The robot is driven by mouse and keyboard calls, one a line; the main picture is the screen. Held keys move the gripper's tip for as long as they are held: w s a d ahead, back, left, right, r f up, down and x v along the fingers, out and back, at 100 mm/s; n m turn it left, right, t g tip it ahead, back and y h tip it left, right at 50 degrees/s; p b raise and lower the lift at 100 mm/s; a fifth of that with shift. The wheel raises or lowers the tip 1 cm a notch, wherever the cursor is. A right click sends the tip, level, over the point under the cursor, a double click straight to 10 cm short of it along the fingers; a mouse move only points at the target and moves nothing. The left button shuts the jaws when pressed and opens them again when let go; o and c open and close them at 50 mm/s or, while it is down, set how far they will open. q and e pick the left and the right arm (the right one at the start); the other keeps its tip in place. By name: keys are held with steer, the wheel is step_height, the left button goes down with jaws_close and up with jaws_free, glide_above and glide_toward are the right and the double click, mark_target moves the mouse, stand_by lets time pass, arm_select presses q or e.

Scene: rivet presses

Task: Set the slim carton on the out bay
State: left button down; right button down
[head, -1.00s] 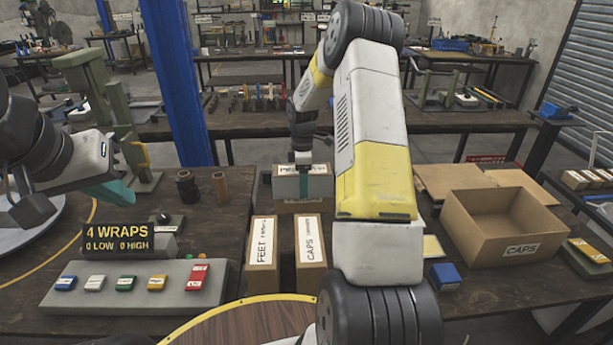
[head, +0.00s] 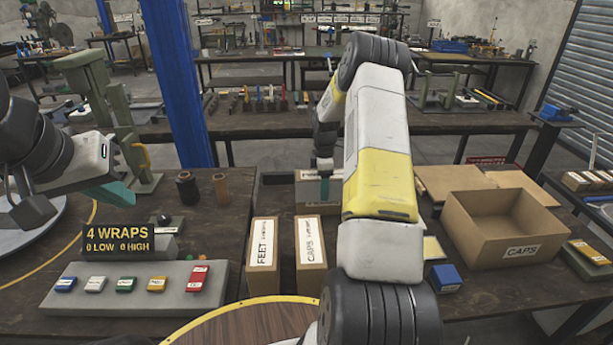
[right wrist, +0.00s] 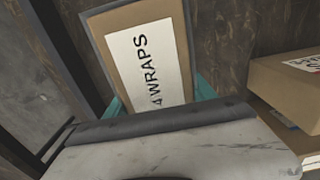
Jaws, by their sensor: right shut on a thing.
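A brown carton with a white "4 WRAPS" label (right wrist: 150,62) sits between the teal fingers of my right gripper (right wrist: 160,98), which is shut on it. Dark grey edging shows along the carton's sides in the right wrist view. In the head view the right gripper (head: 325,186) is at the table's far edge, partly behind my own forearm, and the carton (head: 307,190) shows beside the forearm. My left gripper (head: 75,202) is at the left, away from the cartons; its opening is unclear. I cannot tell which surface is the out bay.
Slim upright cartons labelled FEET (head: 263,256) and CAPS (head: 310,255) stand at the table's middle. An open CAPS box (head: 505,228) is at the right, with a small blue box (head: 446,278) nearby. A "4 WRAPS" display (head: 119,239) and button panel (head: 125,288) are at the left.

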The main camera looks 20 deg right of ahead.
steer(key=shift+c, duration=1.6)
jaws_free()
steer(key=shift+f, duration=0.1)
